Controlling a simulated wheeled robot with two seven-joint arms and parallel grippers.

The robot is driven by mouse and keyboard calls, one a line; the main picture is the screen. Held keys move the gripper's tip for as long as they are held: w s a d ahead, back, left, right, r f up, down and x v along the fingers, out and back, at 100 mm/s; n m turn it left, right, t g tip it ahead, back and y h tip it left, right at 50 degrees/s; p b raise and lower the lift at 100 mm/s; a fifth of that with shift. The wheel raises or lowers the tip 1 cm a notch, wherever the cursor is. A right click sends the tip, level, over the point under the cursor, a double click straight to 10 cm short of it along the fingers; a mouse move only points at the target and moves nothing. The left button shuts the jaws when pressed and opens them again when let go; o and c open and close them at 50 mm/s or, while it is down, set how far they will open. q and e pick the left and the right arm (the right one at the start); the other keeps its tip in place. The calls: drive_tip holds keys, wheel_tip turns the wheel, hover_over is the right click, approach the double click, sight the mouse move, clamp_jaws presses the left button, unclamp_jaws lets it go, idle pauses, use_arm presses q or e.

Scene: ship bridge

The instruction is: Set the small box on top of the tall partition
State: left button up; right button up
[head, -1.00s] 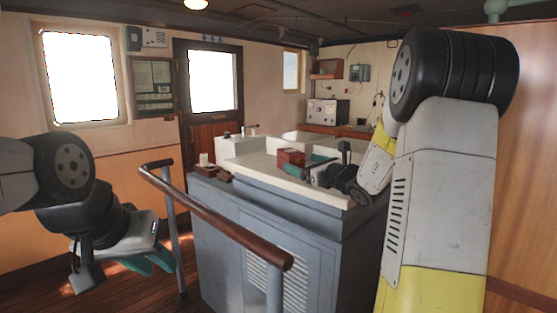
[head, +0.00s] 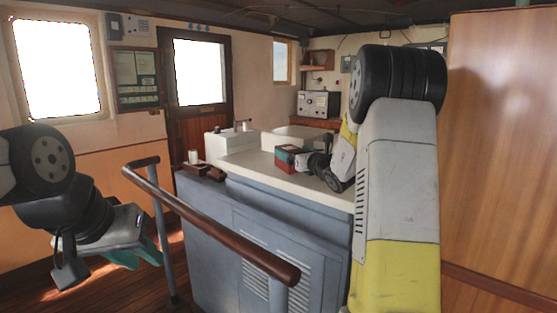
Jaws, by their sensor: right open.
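A small red-brown box (head: 289,153) sits on the pale top of the grey console. My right gripper (head: 291,160) is at the box, with its green fingers low on either side of it. It is open, and I cannot tell whether the fingers touch the box. A raised white partition (head: 230,142) stands on the console's far left part, behind and left of the box. I cannot tell for certain that it is the tall partition. My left gripper (head: 138,254) hangs empty at lower left, pointing down; its finger gap is unclear.
A brown handrail (head: 215,232) runs in front of the grey console (head: 205,245). A white cup (head: 193,156) and dark brown blocks (head: 205,171) are on the console's left end. A wood-panelled wall (head: 500,150) closes the right side. Clear counter lies left of the box.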

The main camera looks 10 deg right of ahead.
sight(290, 148)
drive_tip(key=x, duration=0.3)
drive_tip(key=shift+w+r, duration=0.1)
drive_tip(key=shift+c, duration=0.5)
drive_tip(key=shift+r, duration=0.1)
clamp_jaws()
